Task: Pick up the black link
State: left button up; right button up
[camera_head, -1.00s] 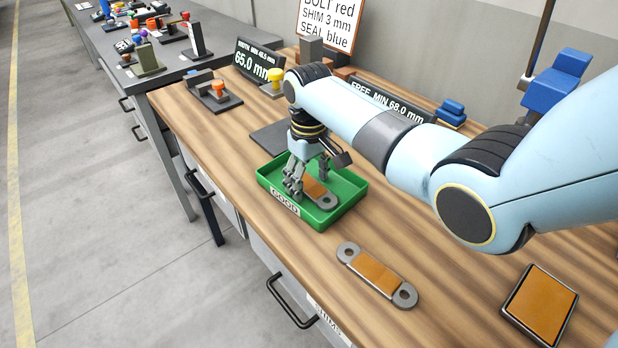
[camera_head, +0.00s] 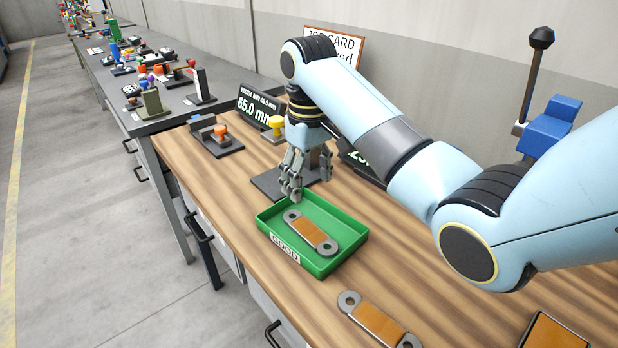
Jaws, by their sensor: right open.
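No plainly black link shows. A grey link with an orange-brown middle and ringed ends (camera_head: 310,232) lies flat in the green tray (camera_head: 318,268). A second, similar link (camera_head: 378,322) lies on the wooden bench in front of the tray, partly cut by the bottom edge. My right gripper (camera_head: 310,188) is open, fingers down and empty, over the tray's far side and apart from the link in it. My left gripper is out of view.
A dark plate (camera_head: 270,184) lies behind the tray. A gauge with an orange knob (camera_head: 218,138) and a "65.0 mm" display (camera_head: 259,108) stand at the back left. A dark-framed orange pad (camera_head: 555,332) is at the lower right. Bare bench lies left of the tray.

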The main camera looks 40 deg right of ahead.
aim_at(384, 327)
jog(key=k+j, duration=0.75)
jog(key=j, duration=0.25)
